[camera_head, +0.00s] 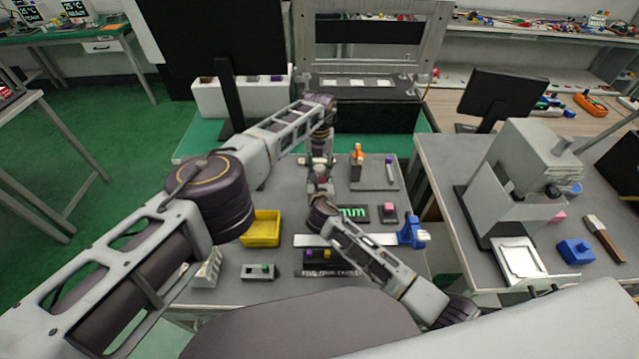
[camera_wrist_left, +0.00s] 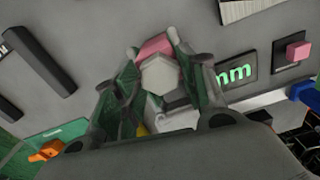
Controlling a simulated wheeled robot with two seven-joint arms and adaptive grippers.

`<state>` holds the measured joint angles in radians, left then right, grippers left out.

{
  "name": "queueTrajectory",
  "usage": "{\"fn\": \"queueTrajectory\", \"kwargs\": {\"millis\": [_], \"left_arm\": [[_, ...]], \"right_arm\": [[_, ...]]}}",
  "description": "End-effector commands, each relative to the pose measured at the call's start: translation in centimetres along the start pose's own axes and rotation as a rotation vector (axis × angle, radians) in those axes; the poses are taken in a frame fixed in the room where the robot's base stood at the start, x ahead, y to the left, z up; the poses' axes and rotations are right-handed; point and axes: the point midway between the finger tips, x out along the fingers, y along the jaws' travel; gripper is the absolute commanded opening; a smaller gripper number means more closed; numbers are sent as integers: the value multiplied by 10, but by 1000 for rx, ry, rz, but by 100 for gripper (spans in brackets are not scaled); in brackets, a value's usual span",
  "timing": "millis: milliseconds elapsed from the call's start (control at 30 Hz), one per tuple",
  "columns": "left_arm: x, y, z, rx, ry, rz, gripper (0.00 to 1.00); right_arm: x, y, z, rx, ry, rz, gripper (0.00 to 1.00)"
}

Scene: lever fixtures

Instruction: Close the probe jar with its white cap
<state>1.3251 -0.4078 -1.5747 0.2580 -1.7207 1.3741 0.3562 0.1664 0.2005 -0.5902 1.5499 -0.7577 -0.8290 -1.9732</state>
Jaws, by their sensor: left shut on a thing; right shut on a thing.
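My left gripper (camera_head: 320,160) comes down over the middle of the grey table. In the left wrist view its fingers (camera_wrist_left: 160,75) are shut around a white six-sided piece, which looks like the white cap (camera_wrist_left: 160,76). A pink piece (camera_wrist_left: 155,46) shows just beyond it; I cannot tell whether this is the probe jar or whether the two touch. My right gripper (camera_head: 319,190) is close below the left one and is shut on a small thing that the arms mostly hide. The jar cannot be made out clearly in the head view.
A yellow bin (camera_head: 262,229) stands left of the grippers. A green "mm" display (camera_head: 354,213), a pink block (camera_head: 389,208) and a blue clamp (camera_head: 411,233) lie to the right. An orange-topped fixture (camera_head: 357,155) is behind. A switch box (camera_head: 258,271) is at the front.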

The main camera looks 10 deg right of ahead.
Motion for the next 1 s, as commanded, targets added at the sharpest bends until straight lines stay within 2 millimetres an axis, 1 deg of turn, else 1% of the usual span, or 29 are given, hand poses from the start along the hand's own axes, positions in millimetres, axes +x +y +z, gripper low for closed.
{"fn": "queueTrajectory", "kwargs": {"millis": [100,267,300,433,767,1000], "left_arm": [[0,1,0,91,-1,1,13],[0,1,0,90,-1,1,13],[0,1,0,89,-1,1,47],[0,1,0,89,-1,1,64],[0,0,0,89,-1,0,64],[-9,0,1,89,-1,-1,64]], "right_arm": [[0,0,0,0,0,-1,0],[0,0,0,0,0,-1,0],[0,0,0,0,0,-1,0],[0,0,0,0,0,-1,0],[0,0,0,0,0,0,0],[0,0,0,0,0,0,0]]}}
